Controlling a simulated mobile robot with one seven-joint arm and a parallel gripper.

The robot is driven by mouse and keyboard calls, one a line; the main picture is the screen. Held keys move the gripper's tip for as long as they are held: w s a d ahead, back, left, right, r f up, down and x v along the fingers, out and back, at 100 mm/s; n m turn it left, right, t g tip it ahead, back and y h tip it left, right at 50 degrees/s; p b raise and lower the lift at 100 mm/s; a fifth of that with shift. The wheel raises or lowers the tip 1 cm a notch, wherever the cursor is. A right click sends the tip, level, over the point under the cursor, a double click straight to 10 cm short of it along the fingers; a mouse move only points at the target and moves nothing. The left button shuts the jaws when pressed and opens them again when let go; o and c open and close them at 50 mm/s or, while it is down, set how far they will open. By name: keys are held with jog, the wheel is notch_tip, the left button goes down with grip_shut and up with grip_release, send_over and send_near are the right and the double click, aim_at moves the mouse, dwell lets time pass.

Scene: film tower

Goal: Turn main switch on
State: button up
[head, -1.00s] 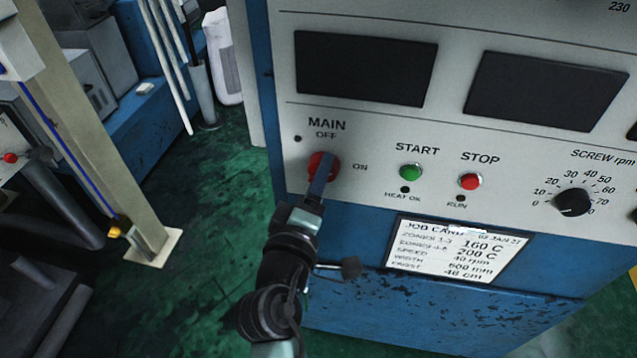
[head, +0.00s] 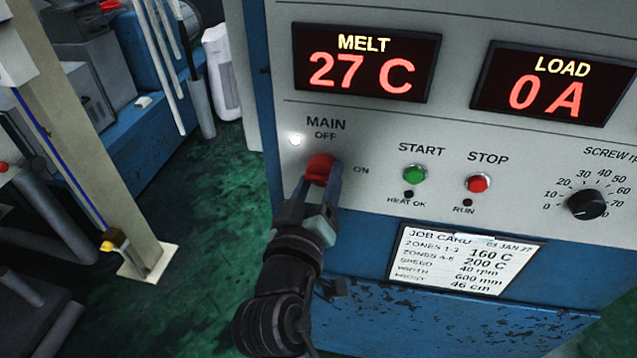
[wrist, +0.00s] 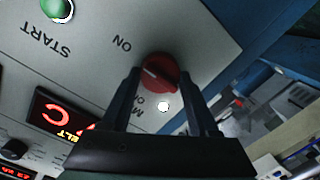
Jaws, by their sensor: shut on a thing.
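The main switch is a red round knob (head: 320,168) on the pale control panel, with OFF marked above it and ON to its right. It also shows in the wrist view (wrist: 163,70), where its white mark points toward the ON side. My gripper (head: 321,186) is shut on the knob, one finger on each side; the fingers also show in the wrist view (wrist: 162,88). A small lamp (head: 296,139) beside the MAIN label is lit white. The melt display (head: 366,62) reads 27 C and the load display (head: 549,84) reads 0 A.
A green START button (head: 414,174) and red STOP button (head: 478,183) sit right of the switch. A black screw-speed dial (head: 586,204) is farther right. A job card (head: 463,260) hangs below. A beige post (head: 85,150) stands left across open green floor.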

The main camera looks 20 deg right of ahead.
dwell(0.5)
jog(key=o, duration=1.4)
jog(key=v, duration=1.3)
jog(key=shift+b, duration=0.3)
